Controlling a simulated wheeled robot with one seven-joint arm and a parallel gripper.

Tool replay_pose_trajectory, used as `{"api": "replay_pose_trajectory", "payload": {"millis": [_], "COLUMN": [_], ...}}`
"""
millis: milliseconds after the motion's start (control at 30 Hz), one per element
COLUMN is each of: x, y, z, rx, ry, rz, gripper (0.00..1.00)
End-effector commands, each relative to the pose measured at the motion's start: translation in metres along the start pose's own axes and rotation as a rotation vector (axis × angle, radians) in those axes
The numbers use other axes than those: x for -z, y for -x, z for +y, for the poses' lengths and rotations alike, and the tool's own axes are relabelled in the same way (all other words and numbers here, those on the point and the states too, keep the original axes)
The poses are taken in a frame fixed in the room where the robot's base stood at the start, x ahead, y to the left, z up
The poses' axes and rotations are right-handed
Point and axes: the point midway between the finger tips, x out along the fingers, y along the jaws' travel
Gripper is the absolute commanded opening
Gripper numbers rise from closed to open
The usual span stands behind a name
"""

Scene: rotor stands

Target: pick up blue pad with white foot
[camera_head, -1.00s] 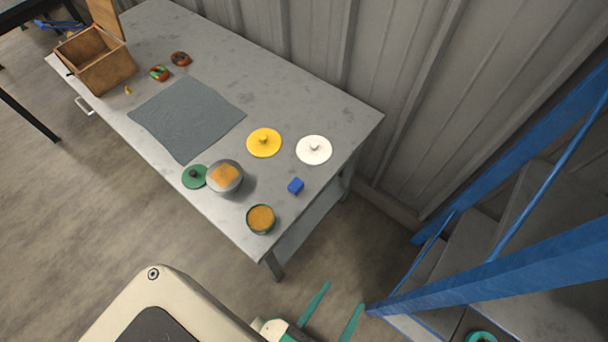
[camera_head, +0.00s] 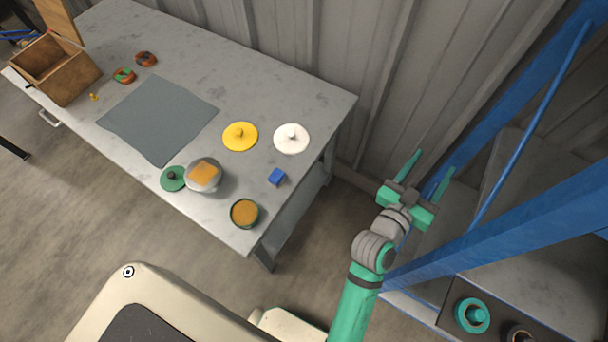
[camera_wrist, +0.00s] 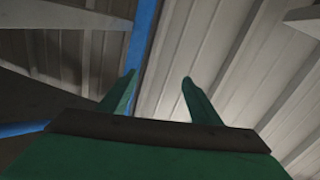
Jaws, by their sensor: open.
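A small blue pad (camera_head: 276,177) lies on the grey table near its right end, in front of the white lid. A white foot on it is not visible from here. My gripper (camera_head: 430,169) is open and empty, raised to the right of the table and well apart from the blue pad. In the wrist view, the two green fingers of my gripper (camera_wrist: 159,88) stand apart with nothing between them; the blue pad is not in that view.
A white lid (camera_head: 291,138), yellow lid (camera_head: 240,136), grey bowl (camera_head: 204,176) and green-rimmed bowl (camera_head: 244,213) surround the pad on the table (camera_head: 240,85). Blue stair rails (camera_head: 510,235) stand close to my arm's right. A corrugated wall (camera_head: 400,60) runs behind.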

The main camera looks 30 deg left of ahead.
Motion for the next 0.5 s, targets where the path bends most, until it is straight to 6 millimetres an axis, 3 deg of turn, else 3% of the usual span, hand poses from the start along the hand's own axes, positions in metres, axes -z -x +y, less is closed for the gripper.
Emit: {"api": "replay_pose_trajectory", "payload": {"millis": [33,200,500], "x": [0.015,0.048,0.074], "y": [-0.015,-0.05,-0.08], "z": [-0.003,-0.003,-0.016], "rx": [-0.029,-0.144,-0.342], "ry": [-0.04,-0.182,-0.509], "rz": [0.013,0.01,-0.078], "gripper": [0.58,0.58,0.58]}}
